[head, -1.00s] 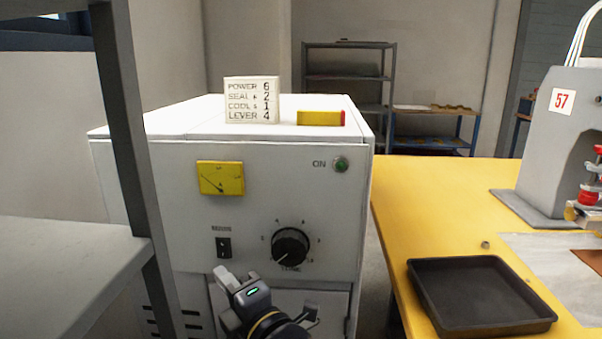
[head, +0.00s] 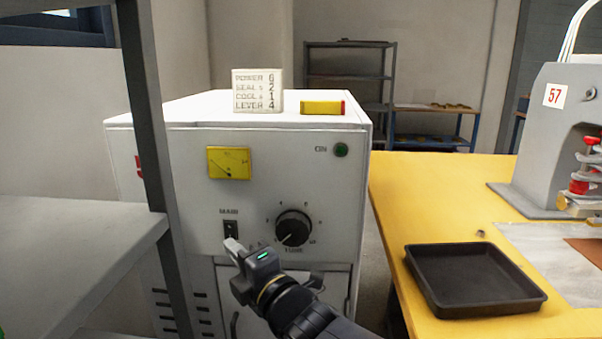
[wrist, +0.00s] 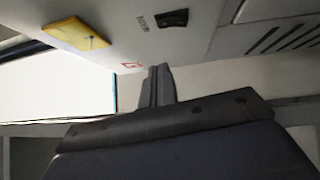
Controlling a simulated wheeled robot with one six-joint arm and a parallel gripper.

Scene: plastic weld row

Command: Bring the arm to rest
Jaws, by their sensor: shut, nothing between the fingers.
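My gripper (head: 232,246) is shut and empty. In the head view it is in front of the white machine cabinet (head: 190,205), its tips just below the black main switch (head: 230,230). I cannot tell whether it touches the panel. My arm runs from it to the lower right. In the wrist view the closed fingers (wrist: 158,85) point up the picture with nothing between them. The switch (wrist: 173,18) and the yellow meter (wrist: 75,33) show beyond them, apart from the tips.
A black dial (head: 293,228) is right of the switch. A card (head: 257,91) and a yellow-red block (head: 323,107) are on the cabinet top. A grey shelf rack (head: 70,250) is close on the left. A yellow table (head: 430,185) with a black tray (head: 475,280) is right.

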